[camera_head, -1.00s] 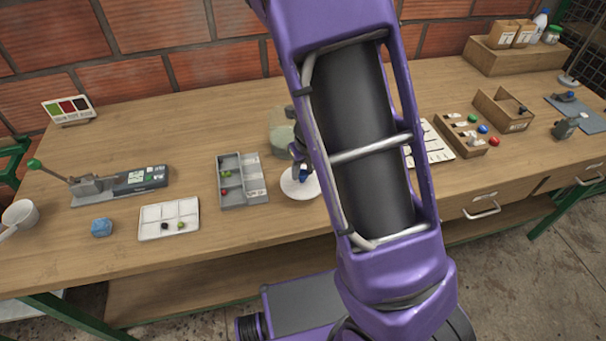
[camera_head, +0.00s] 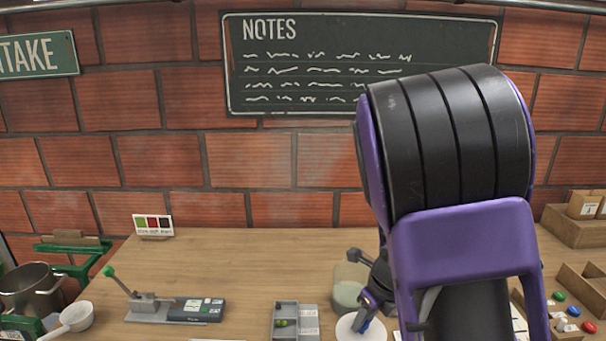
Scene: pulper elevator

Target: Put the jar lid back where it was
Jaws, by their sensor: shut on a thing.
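The jar lid (camera_head: 350,329) is a round white disc at the lower middle of the head view, partly cut by the bottom edge. My gripper (camera_head: 366,314) is right over it, with blue at its fingertips, and is shut on the lid. The jar (camera_head: 347,294) is a squat greenish glass body just behind the lid, on the bench. My arm's dark and purple links hide much of the area to the right. I cannot tell whether the lid touches the bench.
A grey sorting tray (camera_head: 285,323) with green pieces stands left of the lid. A lever device with a dark panel (camera_head: 196,309) and a white scoop (camera_head: 75,316) are farther left. Coloured buttons (camera_head: 572,311) and wooden boxes (camera_head: 577,222) are right. The bench behind the jar is clear.

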